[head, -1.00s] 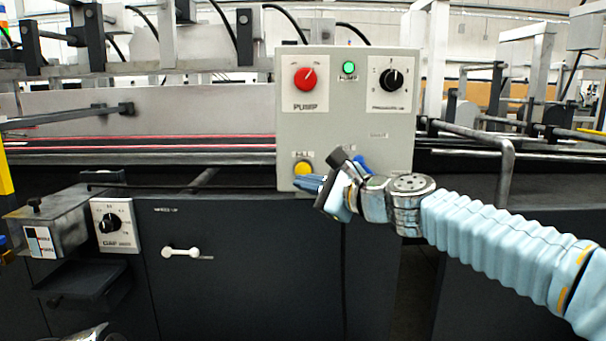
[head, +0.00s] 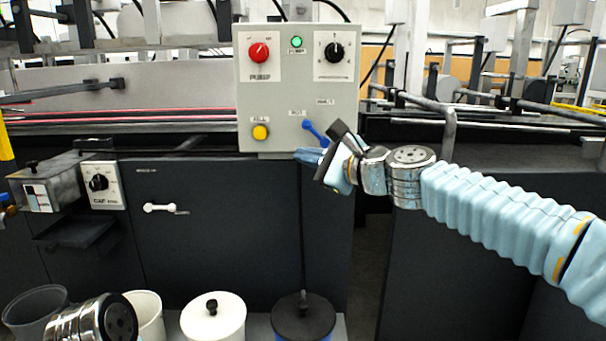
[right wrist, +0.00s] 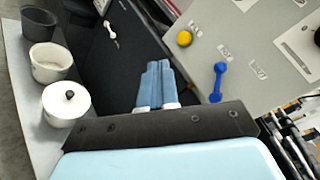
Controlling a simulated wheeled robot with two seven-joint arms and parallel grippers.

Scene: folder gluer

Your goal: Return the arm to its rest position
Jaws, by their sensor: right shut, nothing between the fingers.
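My right gripper (head: 309,156) is shut and empty, in front of the lower right part of the grey control panel (head: 270,100). Its blue fingers lie together in the right wrist view (right wrist: 156,84). The panel carries a red knob (head: 259,53), a lit green lamp (head: 296,42), a black knob (head: 334,52), a yellow button (head: 260,132) and a blue lever (head: 314,132). The lever and yellow button also show in the right wrist view, apart from the fingers. Part of my left arm shows at the bottom left; its gripper is not seen.
Below the panel are a white lidded pot (head: 213,318), a black-lidded pot (head: 304,318), a white open pot (head: 148,315) and a dark open container (head: 35,308). A grey box (head: 45,185) and a dial plate (head: 103,185) are on the machine's left. A rail (head: 440,115) bends down right of the panel.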

